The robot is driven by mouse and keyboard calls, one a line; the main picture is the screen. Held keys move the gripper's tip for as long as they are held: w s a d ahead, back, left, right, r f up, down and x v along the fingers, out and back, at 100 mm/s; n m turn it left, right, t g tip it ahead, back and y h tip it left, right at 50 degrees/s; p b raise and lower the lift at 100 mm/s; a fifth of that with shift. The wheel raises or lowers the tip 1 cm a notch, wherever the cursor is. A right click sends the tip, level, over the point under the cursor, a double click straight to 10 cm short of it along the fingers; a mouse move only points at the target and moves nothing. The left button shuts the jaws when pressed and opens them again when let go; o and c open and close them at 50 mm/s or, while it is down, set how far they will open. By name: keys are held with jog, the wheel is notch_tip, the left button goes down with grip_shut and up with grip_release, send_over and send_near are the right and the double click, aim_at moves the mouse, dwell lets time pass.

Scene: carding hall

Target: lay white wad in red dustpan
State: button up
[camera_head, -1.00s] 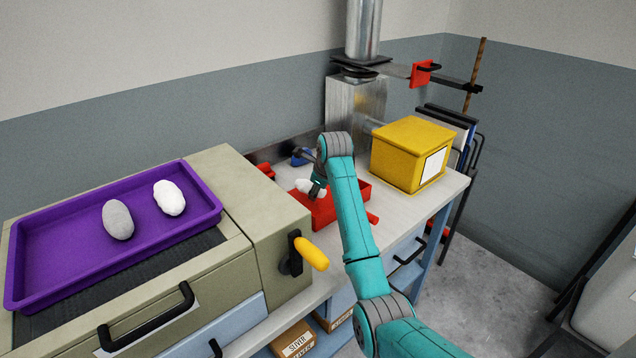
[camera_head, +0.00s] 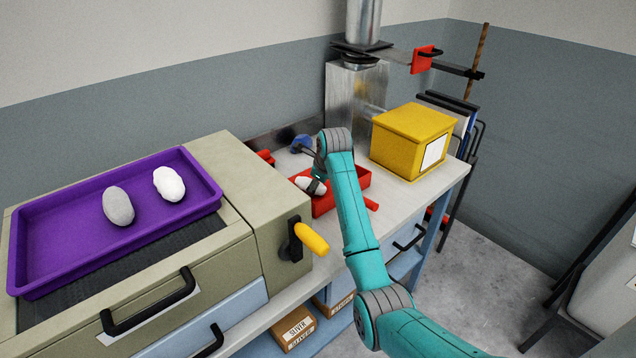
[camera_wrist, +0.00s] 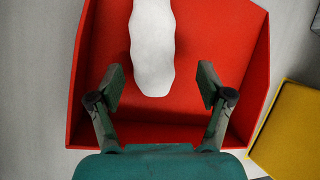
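A white wad (camera_wrist: 152,50) is over the floor of the red dustpan (camera_wrist: 220,30) in the wrist view, with red all around its near end. My gripper (camera_wrist: 161,88) is open, one finger on each side of the wad's near end, with a gap to both. In the head view the wad (camera_head: 304,185) shows at the dustpan (camera_head: 359,181), partly hidden by my gripper (camera_head: 318,183). The wad's far end is cut off in the wrist view. Another white wad (camera_head: 169,184) and a grey wad (camera_head: 118,206) lie in the purple tray (camera_head: 50,270).
The tray rests on a beige machine with a yellow-handled crank (camera_head: 311,238) left of the dustpan. A yellow box (camera_head: 408,145) stands close on the right. A blue object (camera_head: 302,143) and a metal duct (camera_head: 352,100) are behind. Bare bench is narrow around the dustpan.

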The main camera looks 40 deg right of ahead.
jog(key=v, duration=1.2)
dwell(0.5)
